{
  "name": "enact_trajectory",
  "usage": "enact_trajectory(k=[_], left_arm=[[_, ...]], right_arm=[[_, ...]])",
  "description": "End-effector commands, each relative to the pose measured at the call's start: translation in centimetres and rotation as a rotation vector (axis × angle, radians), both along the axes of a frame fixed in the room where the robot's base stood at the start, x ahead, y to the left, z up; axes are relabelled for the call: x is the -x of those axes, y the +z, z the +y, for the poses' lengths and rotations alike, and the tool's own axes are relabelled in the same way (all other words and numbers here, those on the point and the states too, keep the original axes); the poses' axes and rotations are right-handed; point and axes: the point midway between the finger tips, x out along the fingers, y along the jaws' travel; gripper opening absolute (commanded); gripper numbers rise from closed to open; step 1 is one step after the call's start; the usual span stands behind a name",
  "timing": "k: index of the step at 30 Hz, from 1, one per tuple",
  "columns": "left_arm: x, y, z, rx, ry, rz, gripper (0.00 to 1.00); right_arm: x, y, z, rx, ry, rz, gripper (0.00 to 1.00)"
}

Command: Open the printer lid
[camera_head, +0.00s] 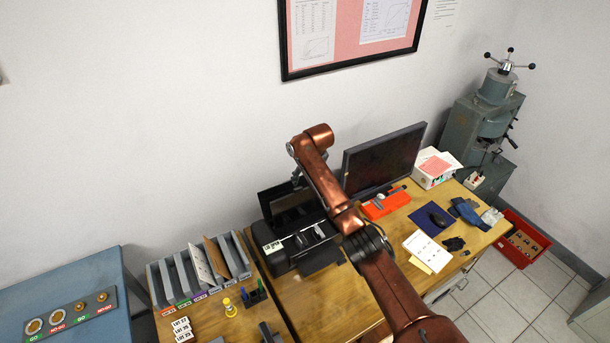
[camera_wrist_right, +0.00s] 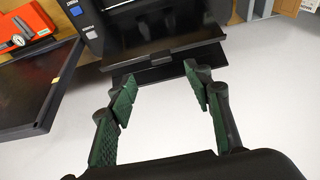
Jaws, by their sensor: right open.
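The black printer (camera_head: 283,257) stands on the wooden desk, left of the monitor. Dark flat panels (camera_head: 272,196) stand raised at its back, close to the wall. I cannot tell which panel is the lid, and my right arm covers part of the printer. In the wrist view, the printer (camera_wrist_right: 92,22) is at the top, with a blue and a grey button, and a dark panel edge (camera_wrist_right: 160,52) faces me. My right gripper (camera_wrist_right: 150,82) is open and empty, its green-padded fingers just short of that edge. My left gripper is not in view.
The monitor (camera_head: 385,157) stands close to the right of the printer and also shows in the wrist view (camera_wrist_right: 30,88). The wall is close behind. A file rack (camera_head: 172,279) is at the left, and an orange-red case (camera_head: 386,204) lies before the monitor.

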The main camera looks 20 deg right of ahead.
Motion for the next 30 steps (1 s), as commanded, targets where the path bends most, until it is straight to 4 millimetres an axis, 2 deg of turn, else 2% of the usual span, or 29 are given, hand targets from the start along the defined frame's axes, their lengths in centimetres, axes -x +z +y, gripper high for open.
enact_trajectory(k=[3, 7, 22, 26, 29, 30], left_arm=[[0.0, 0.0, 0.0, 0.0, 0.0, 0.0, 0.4], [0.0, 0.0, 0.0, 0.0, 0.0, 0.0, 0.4], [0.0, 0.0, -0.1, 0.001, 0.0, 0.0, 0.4], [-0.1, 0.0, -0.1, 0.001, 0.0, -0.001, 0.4], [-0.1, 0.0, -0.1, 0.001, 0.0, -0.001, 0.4], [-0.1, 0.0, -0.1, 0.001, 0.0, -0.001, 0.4]], right_arm=[[0.5, 1.3, -0.1, 0.0, 0.0, 0.0, 0.46], [0.7, 1.9, -0.1, 0.0, -0.001, 0.0, 0.46], [0.8, 1.8, -0.1, 0.0, 0.0, 0.002, 0.46], [2.0, -0.6, -0.3, 0.008, 0.005, 0.01, 0.46], [4.3, -4.7, -0.6, 0.021, 0.015, 0.019, 0.46], [5.6, -6.6, -0.7, 0.026, 0.02, 0.023, 0.46]])
